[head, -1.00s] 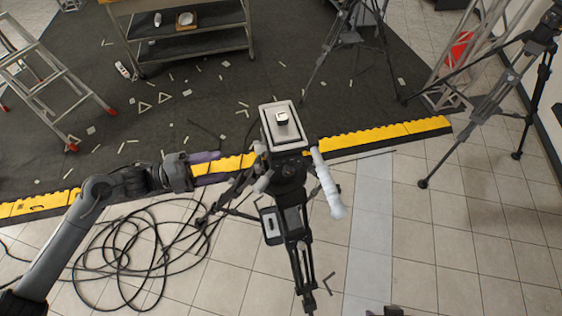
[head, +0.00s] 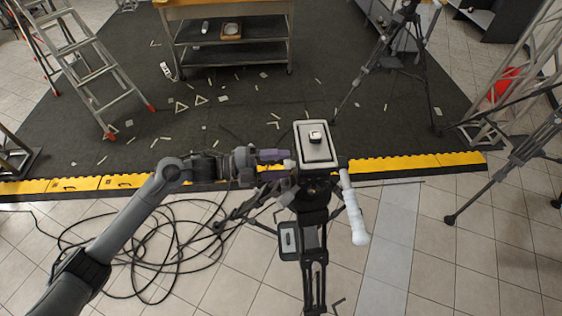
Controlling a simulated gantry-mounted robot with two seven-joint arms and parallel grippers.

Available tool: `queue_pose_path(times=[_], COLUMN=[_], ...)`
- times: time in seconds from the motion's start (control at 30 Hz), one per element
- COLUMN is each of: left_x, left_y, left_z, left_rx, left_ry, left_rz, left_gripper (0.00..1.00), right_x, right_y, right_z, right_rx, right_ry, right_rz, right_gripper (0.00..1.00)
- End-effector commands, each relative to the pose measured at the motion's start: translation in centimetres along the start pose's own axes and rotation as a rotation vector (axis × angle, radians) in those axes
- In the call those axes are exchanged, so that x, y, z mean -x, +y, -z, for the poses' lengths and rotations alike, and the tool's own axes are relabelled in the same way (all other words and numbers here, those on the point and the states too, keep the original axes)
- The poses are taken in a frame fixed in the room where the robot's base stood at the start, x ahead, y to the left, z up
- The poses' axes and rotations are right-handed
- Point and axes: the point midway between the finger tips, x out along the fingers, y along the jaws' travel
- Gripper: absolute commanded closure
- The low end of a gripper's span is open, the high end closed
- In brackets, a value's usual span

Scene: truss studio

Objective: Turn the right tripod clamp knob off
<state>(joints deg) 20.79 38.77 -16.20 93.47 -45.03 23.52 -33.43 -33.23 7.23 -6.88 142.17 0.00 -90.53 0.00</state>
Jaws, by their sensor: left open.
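The black tripod (head: 312,215) stands upright in the middle of the head view, with a grey top plate (head: 328,154) carrying a small white-and-black block (head: 316,137). A pale grip handle (head: 354,212) slopes down from the right of its head. A small pale knob-like part (head: 289,164) shows at the left of the head. I cannot make out a clamp knob on the right side or its setting. My left gripper (head: 274,160) is open, its purple-padded fingers pointing right, close beside the pale part. I cannot tell whether they touch. My right gripper is not in view.
A black cable (head: 150,255) lies coiled on the tiles at left. A yellow-edged dark mat (head: 410,164) crosses behind the tripod. A ladder (head: 87,65), a cart (head: 230,38) and another tripod (head: 400,45) stand farther back. Tiles at lower right are mostly clear.

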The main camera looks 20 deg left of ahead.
Motion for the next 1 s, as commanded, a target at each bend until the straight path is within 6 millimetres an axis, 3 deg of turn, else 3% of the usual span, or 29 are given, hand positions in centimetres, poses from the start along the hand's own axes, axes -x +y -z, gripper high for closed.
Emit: queue_pose_path(times=[0.4,0.77,1.0], left_x=[-0.68,-0.66,-0.66], left_y=[0.06,0.05,0.02], left_z=[0.01,0.01,0.02], left_rx=[0.000,0.000,0.015], left_ry=[0.000,0.000,0.000], left_rz=[-0.001,-0.001,-0.001], left_gripper=[0.46,1.00,1.00], right_x=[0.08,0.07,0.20], right_y=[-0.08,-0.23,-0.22], right_z=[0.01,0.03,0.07], right_rx=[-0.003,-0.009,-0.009], right_ry=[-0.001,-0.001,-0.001], right_rz=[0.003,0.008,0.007], right_gripper=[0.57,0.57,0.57])
